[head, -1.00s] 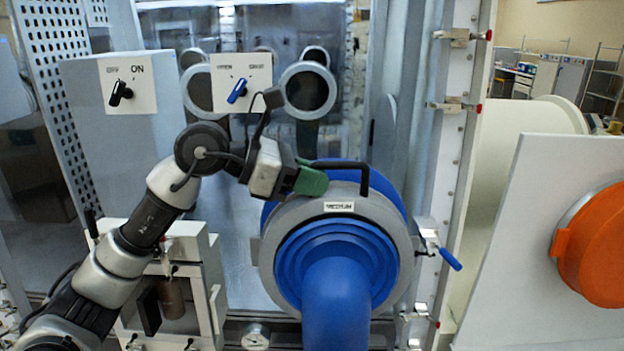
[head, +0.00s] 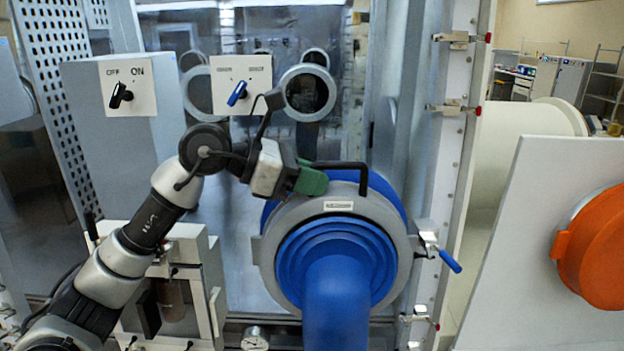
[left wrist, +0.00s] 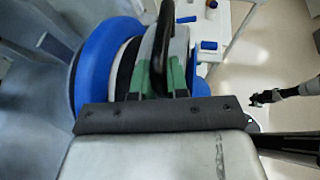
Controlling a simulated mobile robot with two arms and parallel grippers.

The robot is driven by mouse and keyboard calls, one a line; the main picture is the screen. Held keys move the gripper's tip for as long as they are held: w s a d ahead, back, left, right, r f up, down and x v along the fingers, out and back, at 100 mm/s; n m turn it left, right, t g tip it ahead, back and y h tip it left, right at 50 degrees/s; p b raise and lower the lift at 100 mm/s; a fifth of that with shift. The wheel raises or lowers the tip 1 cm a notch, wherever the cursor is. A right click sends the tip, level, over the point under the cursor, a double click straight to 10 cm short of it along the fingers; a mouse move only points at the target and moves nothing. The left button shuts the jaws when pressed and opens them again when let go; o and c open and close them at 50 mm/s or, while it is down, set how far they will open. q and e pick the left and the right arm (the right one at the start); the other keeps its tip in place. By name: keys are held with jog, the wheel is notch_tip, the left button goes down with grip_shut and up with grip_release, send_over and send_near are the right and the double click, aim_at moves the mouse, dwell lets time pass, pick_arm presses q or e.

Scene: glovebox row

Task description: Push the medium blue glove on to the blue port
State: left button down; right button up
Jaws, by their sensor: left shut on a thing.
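The medium blue glove (head: 338,290) hangs from a grey ring (head: 395,232) with a small label on top; its blue sleeve points toward me. The blue port (head: 388,190) shows as a blue rim behind the ring, at the upper right. In the left wrist view the port's blue rim (left wrist: 92,62) is left of the grey ring (left wrist: 178,55), with a dark band between. I cannot tell whether they are fully seated. My left gripper (head: 311,181), with green fingers, is shut on the black handle (head: 345,165) atop the ring. My right gripper is not clearly seen.
A blue-tipped clamp lever (head: 447,259) is right of the ring. Two switch panels, one with a black knob (head: 120,95) and one with a blue knob (head: 237,92), are up left. An orange cover (head: 598,245) sits on the white panel at right. A dark jointed shape (left wrist: 290,93) shows in the wrist view.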

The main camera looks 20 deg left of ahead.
pick_arm(q)
jog(key=shift+w+a, duration=0.2)
jog(key=shift+w, duration=0.5)
jog(key=shift+w+a+r+p, duration=0.15)
jog(key=shift+w+a+p, duration=0.05)
jog(key=shift+w, duration=0.45)
jog(key=shift+w+a+r+p, duration=0.1)
jog(key=shift+w+a+p, duration=0.05)
jog(key=shift+w, duration=0.45)
dwell(2.2)
jog(key=shift+w+a+f, duration=0.15)
jog(key=shift+w+f, duration=0.3)
jog(key=shift+w, duration=0.1)
dwell(1.2)
jog(key=c, duration=1.1)
grip_release()
jog(key=shift+f, duration=0.1)
jog(key=shift+o, duration=0.3)
jog(key=shift+f, duration=0.15)
